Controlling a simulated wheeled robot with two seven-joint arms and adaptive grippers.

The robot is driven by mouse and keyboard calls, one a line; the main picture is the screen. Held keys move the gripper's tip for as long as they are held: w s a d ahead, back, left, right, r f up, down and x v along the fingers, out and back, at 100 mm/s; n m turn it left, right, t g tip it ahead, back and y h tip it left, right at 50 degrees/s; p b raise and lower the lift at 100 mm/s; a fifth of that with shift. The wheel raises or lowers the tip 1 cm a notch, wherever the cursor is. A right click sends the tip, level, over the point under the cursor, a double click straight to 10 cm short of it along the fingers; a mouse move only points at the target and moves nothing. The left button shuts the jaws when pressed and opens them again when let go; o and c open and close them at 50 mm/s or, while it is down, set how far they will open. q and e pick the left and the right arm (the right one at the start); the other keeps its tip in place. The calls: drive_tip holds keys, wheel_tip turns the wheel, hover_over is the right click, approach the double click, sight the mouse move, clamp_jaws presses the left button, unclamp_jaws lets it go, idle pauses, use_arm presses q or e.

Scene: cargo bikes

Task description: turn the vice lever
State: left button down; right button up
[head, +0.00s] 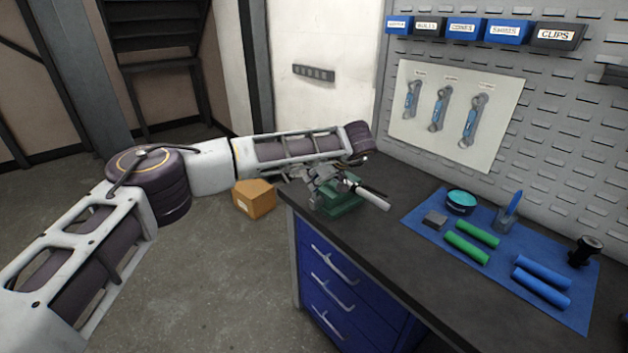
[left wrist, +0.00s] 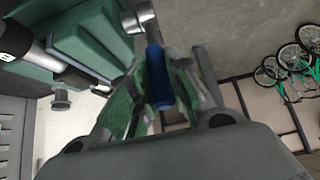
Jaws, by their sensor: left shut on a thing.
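The green vice (head: 341,208) stands on the near left corner of the dark workbench, with a pale tube (head: 372,198) sticking out to the right. My left gripper (head: 322,178) is at the left side of the vice and partly covers it. In the left wrist view the green vice body (left wrist: 95,40) fills the upper left. The blue lever grip (left wrist: 158,78) lies between the two fingers of my left gripper (left wrist: 160,95), which is shut on it. In the head view the lever is hidden or too small to tell. My right gripper is not in view.
A pegboard wall (head: 560,110) stands behind. A cardboard box (head: 254,199) is on the floor, left of the bench.

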use_arm(q)
drive_tip(key=shift+s+d+f, duration=0.2)
drive_tip(key=shift+s+f, duration=0.05)
drive_tip(key=c, duration=1.4)
unclamp_jaws()
drive_tip(key=shift+c, duration=0.2)
drive_tip(key=shift+o, duration=0.6)
drive_tip(key=shift+r, duration=0.15)
drive_tip(key=shift+w, duration=0.1)
drive_tip(key=shift+r, duration=0.1)
drive_tip(key=v, duration=1.2)
